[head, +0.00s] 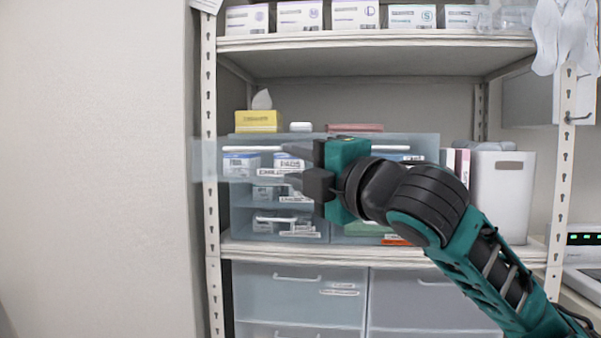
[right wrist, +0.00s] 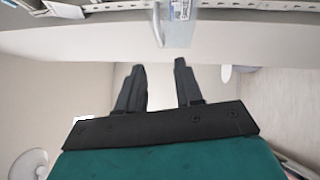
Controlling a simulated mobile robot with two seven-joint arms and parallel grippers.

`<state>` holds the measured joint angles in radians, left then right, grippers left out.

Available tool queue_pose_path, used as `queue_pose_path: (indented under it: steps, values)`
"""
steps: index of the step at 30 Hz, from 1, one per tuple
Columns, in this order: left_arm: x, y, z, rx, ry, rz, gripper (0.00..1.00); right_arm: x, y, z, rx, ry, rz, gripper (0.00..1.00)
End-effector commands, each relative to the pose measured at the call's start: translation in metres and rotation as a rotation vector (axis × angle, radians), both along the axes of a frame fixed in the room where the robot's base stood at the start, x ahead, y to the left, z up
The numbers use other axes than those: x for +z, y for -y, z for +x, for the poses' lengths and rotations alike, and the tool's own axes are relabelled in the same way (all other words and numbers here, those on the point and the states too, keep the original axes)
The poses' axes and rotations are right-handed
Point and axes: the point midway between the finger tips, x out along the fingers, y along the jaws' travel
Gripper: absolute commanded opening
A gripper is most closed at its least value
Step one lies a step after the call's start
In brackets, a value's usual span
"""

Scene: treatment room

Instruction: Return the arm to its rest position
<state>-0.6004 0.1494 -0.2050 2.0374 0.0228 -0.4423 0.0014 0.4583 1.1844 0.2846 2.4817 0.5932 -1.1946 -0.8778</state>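My right arm (head: 470,245) reaches in from the lower right of the head view, in front of the shelf unit. My right gripper (head: 292,166) points left, in front of the clear drawer boxes on the middle shelf. In the right wrist view its two dark fingers (right wrist: 158,85) stand apart with nothing between them. Whether the fingers touch the drawer front cannot be told from the head view. My left gripper is not in view.
A metal shelf unit (head: 208,190) carries white boxes (head: 355,15) on top. Clear drawers (head: 275,222) stand on its middle shelf, with a white bin (head: 502,190) at right. Larger drawers (head: 300,300) are below. A bare wall (head: 95,170) is at left.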

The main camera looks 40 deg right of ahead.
Motion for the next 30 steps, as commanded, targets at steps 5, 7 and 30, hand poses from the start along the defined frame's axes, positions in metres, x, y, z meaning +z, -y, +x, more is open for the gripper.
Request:
queue_pose_path:
  steps: [5,7,30]
  values:
    - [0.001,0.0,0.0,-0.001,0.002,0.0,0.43,0.001,0.0,0.0,0.0,0.0,0.0,0.36]
    - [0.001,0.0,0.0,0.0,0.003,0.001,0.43,0.0,0.0,0.0,0.0,0.0,0.0,0.36]
    - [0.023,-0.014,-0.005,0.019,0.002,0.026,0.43,-0.301,-0.027,0.073,0.048,-0.391,0.908,0.36]
